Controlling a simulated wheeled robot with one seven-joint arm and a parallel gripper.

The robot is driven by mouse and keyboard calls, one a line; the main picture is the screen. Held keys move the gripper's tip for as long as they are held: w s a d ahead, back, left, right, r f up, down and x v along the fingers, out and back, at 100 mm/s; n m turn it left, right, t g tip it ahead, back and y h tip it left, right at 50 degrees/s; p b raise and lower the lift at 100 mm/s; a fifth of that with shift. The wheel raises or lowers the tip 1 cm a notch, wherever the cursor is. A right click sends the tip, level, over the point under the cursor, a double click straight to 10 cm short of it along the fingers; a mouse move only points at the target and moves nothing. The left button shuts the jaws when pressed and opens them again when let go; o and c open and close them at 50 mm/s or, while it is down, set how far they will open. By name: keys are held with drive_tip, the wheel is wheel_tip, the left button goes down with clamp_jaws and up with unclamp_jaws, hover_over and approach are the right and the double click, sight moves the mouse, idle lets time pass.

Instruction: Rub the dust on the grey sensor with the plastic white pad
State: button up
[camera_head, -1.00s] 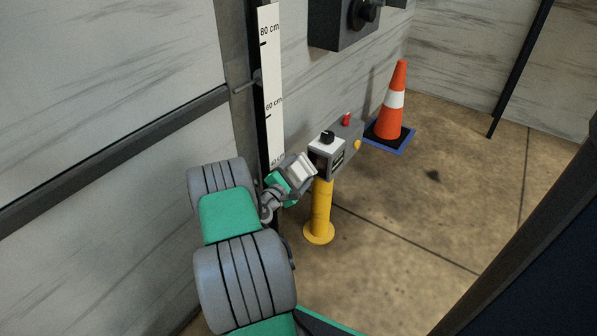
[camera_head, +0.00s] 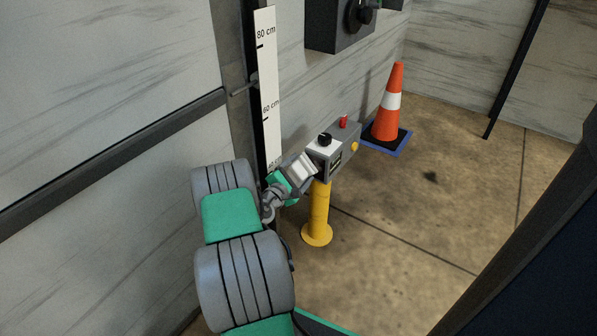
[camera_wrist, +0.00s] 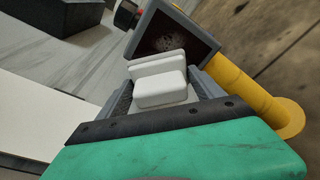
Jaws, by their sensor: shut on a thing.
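The grey sensor (camera_head: 348,158) is a box on a yellow post. In the wrist view its dark face (camera_wrist: 172,38) carries speckled reddish-brown dust. The white plastic pad (camera_wrist: 160,90) is a rounded block with a flat plate behind it. My gripper (camera_wrist: 165,92) is shut on the pad, one grey finger on each side. The pad's far edge overlaps the lower edge of the sensor face in the wrist view; I cannot tell whether they touch. In the head view my gripper (camera_head: 300,170) is close against the sensor's left end.
The yellow post (camera_head: 319,210) stands on the floor under the sensor. A white height scale (camera_head: 267,90) is behind my gripper on the left. A dark wall box (camera_head: 338,25) hangs above. An orange cone (camera_head: 388,110) stands behind right. The floor at right is open.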

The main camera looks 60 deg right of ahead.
sight(309, 171)
drive_tip(key=shift+s+a+r+p, duration=0.15)
drive_tip(key=shift+s+p, duration=0.25)
drive_tip(key=shift+s, duration=0.35)
drive_tip(key=shift+s+a+p, duration=0.15)
drive_tip(key=shift+s+p, duration=0.2)
drive_tip(key=shift+s, duration=0.4)
drive_tip(key=shift+s+a+p, duration=0.2)
drive_tip(key=shift+s+p, duration=0.5)
drive_tip(key=shift+s, duration=1.3)
drive_tip(key=shift+w+f, duration=0.2)
drive_tip(key=shift+w, duration=0.3)
drive_tip(key=shift+o, duration=0.2)
drive_tip(key=shift+w+d+r+b, duration=0.1)
drive_tip(key=shift+w+d+b, duration=0.15)
drive_tip(key=shift+w, duration=0.5)
drive_tip(key=shift+w+d+r+b, duration=0.15)
drive_tip(key=shift+w+b, duration=0.1)
drive_tip(key=shift+w, duration=0.5)
drive_tip(key=shift+w+d+f+b, duration=0.15)
drive_tip(key=shift+w+b, duration=0.25)
drive_tip(key=shift+w, duration=1.1)
drive_tip(key=shift+c, duration=0.2)
drive_tip(key=shift+w+a+p, duration=0.2)
drive_tip(key=shift+w+a, duration=0.05)
drive_tip(key=shift+a, duration=1.25)
drive_tip(key=shift+w+a+p, duration=0.2)
drive_tip(key=shift+a, duration=1.3)
